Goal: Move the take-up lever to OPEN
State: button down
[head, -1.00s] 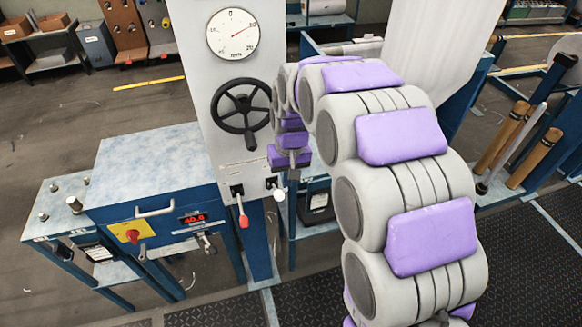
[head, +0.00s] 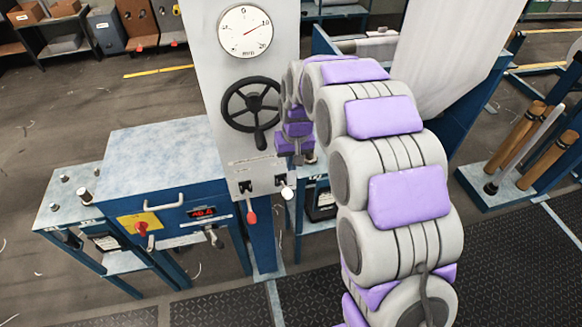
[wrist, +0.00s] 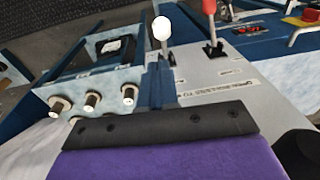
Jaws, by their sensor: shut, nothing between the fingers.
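The grey upright panel carries two levers side by side near its lower end. One has a red handle (head: 251,216) hanging down. The other, to its right, has a white knob (head: 287,193). I cannot tell from the lettering which is the take-up lever. In the wrist view the white knob (wrist: 162,28) stands straight ahead and the red handle (wrist: 209,7) is to its right. My gripper (head: 297,158) is shut and empty, above the white-knob lever in the head view and apart from it. In the wrist view my gripper (wrist: 160,120) fills the lower middle.
A black handwheel (head: 251,106) and a round dial (head: 245,31) are above the levers. A blue cabinet (head: 165,175) with a red switch and display stands at left. Wooden-handled rollers (head: 525,150) stand at right. Several round metal posts (wrist: 92,100) show in the wrist view.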

send_over(285, 188)
jog(key=s+d, duration=0.1)
jog(key=s, duration=0.1)
notch_tip(285, 188, down, 9)
jog(key=shift+w+d+f+b, duration=0.1)
jog(key=shift+w+d+b, duration=0.05)
jog(key=shift+b, duration=0.15)
